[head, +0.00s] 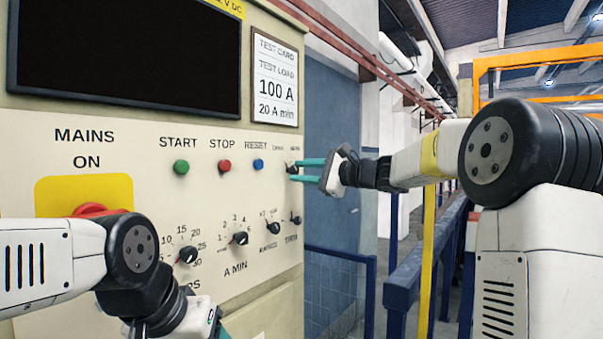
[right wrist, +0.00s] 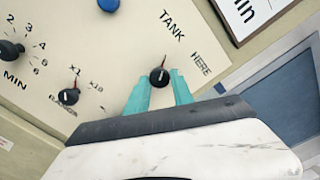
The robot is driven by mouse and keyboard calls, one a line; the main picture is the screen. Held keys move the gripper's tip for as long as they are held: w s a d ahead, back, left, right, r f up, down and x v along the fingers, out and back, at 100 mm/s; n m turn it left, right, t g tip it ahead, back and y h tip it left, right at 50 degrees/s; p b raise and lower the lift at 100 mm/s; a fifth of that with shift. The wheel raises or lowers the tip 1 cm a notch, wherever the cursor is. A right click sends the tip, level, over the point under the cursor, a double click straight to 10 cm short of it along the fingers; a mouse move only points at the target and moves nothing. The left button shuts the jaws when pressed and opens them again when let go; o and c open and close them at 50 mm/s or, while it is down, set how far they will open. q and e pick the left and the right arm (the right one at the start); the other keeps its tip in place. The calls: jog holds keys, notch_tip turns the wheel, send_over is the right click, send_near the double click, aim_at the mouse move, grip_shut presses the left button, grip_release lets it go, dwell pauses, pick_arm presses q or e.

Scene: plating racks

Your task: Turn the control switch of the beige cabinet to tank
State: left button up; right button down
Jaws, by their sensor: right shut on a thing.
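The beige cabinet (head: 140,190) fills the left of the head view. Its control switch (head: 291,167), a small black knob at the panel's right edge, also shows in the right wrist view (right wrist: 159,76). There, the labels TANK and HERE stand above it and to its right. The knob's pointer and thin reddish mark aim up and slightly right, toward TANK. My right gripper (head: 305,170) is shut on the control switch, one teal finger on each side (right wrist: 160,90). My left gripper (head: 222,334) barely shows at the bottom edge; its fingertips are cut off.
Green START (head: 181,167), red STOP (head: 224,167) and blue RESET (head: 258,164) buttons sit left of the switch. Several black knobs, including A MIN (head: 239,238), lie below. A red mains switch (head: 98,210) is partly behind my left arm. Blue railing (head: 410,280) stands right of the cabinet.

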jog(key=c, duration=1.1)
grip_release()
jog(key=v, duration=0.8)
